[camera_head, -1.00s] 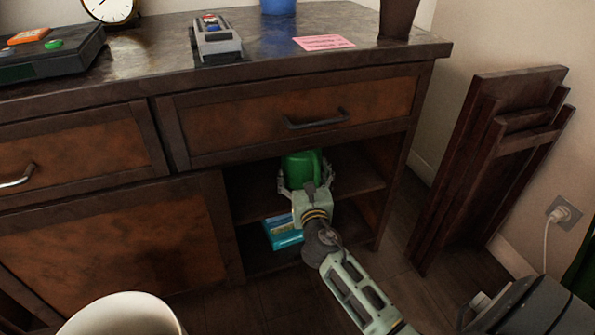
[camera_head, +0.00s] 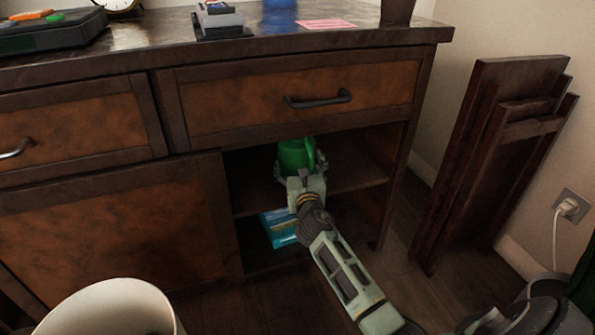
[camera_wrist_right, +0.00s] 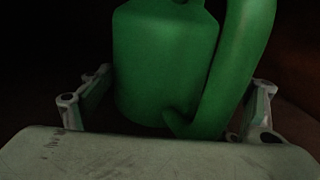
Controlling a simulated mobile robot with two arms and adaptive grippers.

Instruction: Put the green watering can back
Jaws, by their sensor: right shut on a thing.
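The green watering can (camera_head: 292,155) is inside the open compartment of the dark wooden cabinet, over its upper shelf (camera_head: 355,178). My right gripper (camera_head: 297,172) reaches into the compartment and is shut on the can, with one finger on each side. In the right wrist view the can's green body (camera_wrist_right: 165,65) and its curved part (camera_wrist_right: 235,70) fill the middle, between the fingers of my right gripper (camera_wrist_right: 168,105). I cannot tell whether the can's base touches the shelf. My left gripper is not in view.
A blue box (camera_head: 279,228) lies on the lower level, below my arm. A closed drawer (camera_head: 300,110) with a handle is above the opening. Folded dark wooden furniture (camera_head: 490,150) leans on the right wall. A white round bin (camera_head: 110,308) stands at front left.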

